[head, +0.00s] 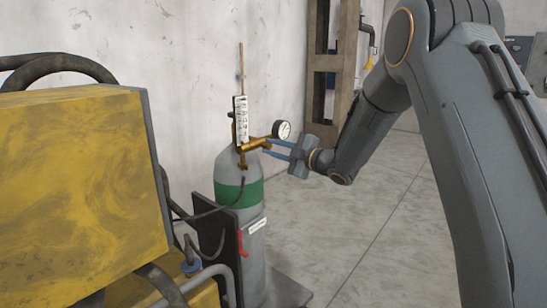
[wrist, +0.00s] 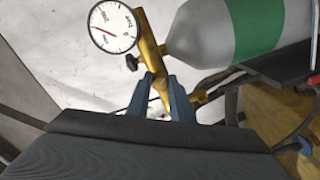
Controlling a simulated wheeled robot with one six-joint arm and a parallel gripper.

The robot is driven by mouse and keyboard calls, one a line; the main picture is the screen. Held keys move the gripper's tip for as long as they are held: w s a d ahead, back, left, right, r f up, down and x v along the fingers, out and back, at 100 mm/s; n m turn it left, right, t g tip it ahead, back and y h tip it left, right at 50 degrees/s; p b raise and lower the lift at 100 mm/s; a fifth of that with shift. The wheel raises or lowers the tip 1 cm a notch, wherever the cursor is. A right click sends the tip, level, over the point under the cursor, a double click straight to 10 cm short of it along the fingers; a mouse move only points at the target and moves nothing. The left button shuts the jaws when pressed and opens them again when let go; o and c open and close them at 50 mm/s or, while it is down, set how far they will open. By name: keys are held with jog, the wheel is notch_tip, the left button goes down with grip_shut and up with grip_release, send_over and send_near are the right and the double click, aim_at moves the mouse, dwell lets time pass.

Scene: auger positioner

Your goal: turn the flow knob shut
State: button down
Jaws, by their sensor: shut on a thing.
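A brass regulator (head: 257,143) with a round white gauge (head: 282,130) is fixed on top of a grey gas cylinder (head: 239,167) with a green band. An upright flow tube (head: 241,119) with a white scale stands on it. My gripper (head: 268,147) reaches in from the right, its two blue fingers at the regulator. In the wrist view the fingers (wrist: 162,80) are shut around a brass end piece (wrist: 160,88), seemingly the flow knob; its shape is mostly hidden. A small black knob (wrist: 132,62) sits beside it, apart from the fingers. The gauge also shows there (wrist: 113,27).
A yellow machine (head: 80,185) with hoses stands close on the left. A dark cart plate (head: 215,235) with a red handle (head: 242,243) carries the cylinder. The wall is behind; floor (head: 370,215) is clear at right.

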jog(key=n+b, duration=0.4)
jog(key=shift+f, duration=0.25)
jog(key=n+b, duration=0.7)
jog(key=b, duration=0.3)
jog(key=n+b, duration=1.5)
jog(key=b, duration=1)
jog(key=shift+a+n, duration=0.1)
jog(key=shift+n, duration=0.3)
jog(key=n+b, duration=0.1)
jog(key=b, duration=0.1)
jog(key=n+b, duration=0.1)
jog(key=b, duration=0.1)
jog(key=shift+s+r+n, duration=0.1)
jog(key=shift+r+n, duration=0.1)
jog(key=shift+n, duration=0.2)
jog(key=shift+b, duration=0.4)
jog(key=shift+r, duration=0.1)
